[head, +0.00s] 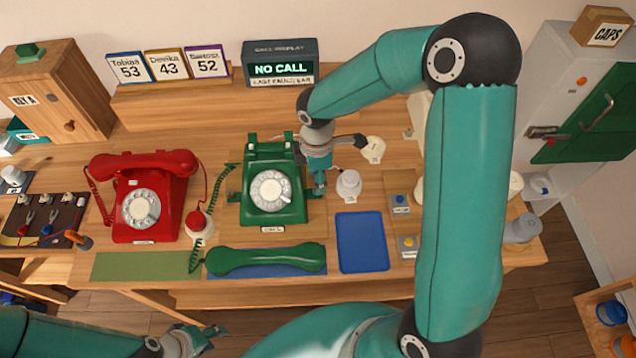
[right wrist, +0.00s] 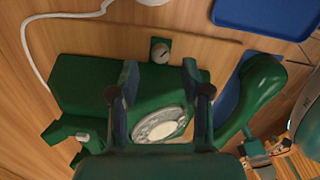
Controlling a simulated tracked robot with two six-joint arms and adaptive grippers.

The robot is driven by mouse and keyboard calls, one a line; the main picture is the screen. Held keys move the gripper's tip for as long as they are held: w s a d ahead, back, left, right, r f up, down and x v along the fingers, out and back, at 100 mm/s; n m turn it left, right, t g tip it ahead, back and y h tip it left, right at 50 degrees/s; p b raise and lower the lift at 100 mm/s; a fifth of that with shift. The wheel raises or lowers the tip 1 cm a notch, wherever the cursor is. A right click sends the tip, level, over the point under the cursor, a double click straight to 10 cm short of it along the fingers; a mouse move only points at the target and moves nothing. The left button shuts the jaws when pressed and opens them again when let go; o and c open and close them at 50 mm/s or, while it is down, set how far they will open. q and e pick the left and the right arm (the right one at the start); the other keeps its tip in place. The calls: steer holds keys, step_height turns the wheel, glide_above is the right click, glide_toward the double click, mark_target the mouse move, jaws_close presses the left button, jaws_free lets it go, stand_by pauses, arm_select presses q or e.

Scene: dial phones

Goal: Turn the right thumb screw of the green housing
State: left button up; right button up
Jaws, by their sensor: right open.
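The green housing (head: 284,214) is a dial phone body standing on the desk, its white dial facing up. It also shows in the right wrist view (right wrist: 80,85). Its right thumb screw (right wrist: 160,52) is a small grey slotted head on a green tab at the housing's side. My right gripper (right wrist: 160,75) is open, with its two fingers apart on either side of the line to the screw; contact cannot be told. In the head view my right gripper (head: 319,185) is at the housing's right side and hides the screw. My left gripper (head: 212,338) is open and empty, low at the desk's front.
The green handset (head: 266,261) lies on a blue mat in front of the housing. A red phone (head: 142,195) stands to the left. A white knobbed piece (head: 348,185) and a blue tray (head: 362,242) are close on the right. A display (head: 281,66) reads NO CALL.

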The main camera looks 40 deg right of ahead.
steer(key=shift+f, duration=2)
steer(key=shift+s, duration=0.1)
steer(key=shift+c, duration=0.4)
jaws_close()
steer(key=shift+d, duration=0.15)
